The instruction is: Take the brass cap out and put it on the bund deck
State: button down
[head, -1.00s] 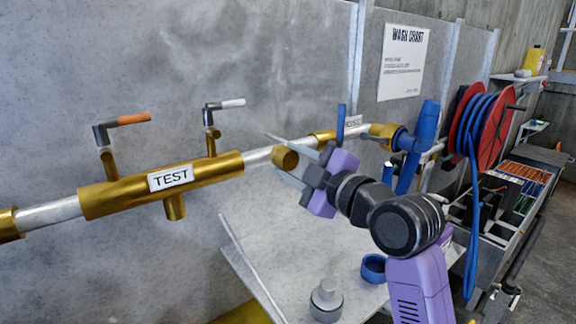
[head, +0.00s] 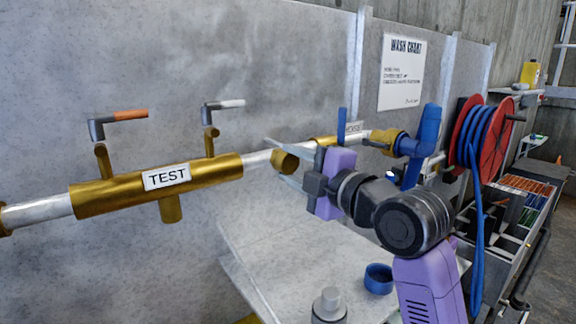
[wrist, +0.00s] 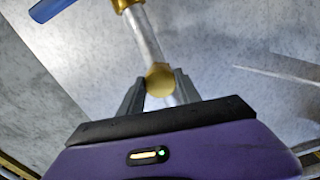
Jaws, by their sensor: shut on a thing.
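The brass cap (head: 284,161) is a short gold cylinder in front of the silver pipe, between the TEST section and the HOSE section. My gripper (head: 285,163) is shut on it, with a grey finger on either side. In the wrist view the cap (wrist: 160,80) sits between the fingertips, with the pipe behind it. I cannot tell whether the cap still touches the pipe. The pale grey deck with a raised edge, apparently the bund deck (head: 285,265), lies below my gripper.
A grey capped fitting (head: 328,306) and a blue ring-shaped cup (head: 378,279) stand on the deck. The brass TEST section (head: 215,178) has lever valves above. A blue hose fitting (head: 425,140) and red hose reel (head: 495,130) are on the right. The deck's left part is bare.

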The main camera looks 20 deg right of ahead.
jog(key=n+b, duration=0.3)
jog(key=shift+f, duration=0.15)
jog(key=shift+n+b, duration=0.35)
jog(key=shift+n, duration=0.45)
jog(key=c, duration=0.8)
grip_release()
jog(key=shift+o, duration=0.2)
jog(key=shift+c, duration=0.4)
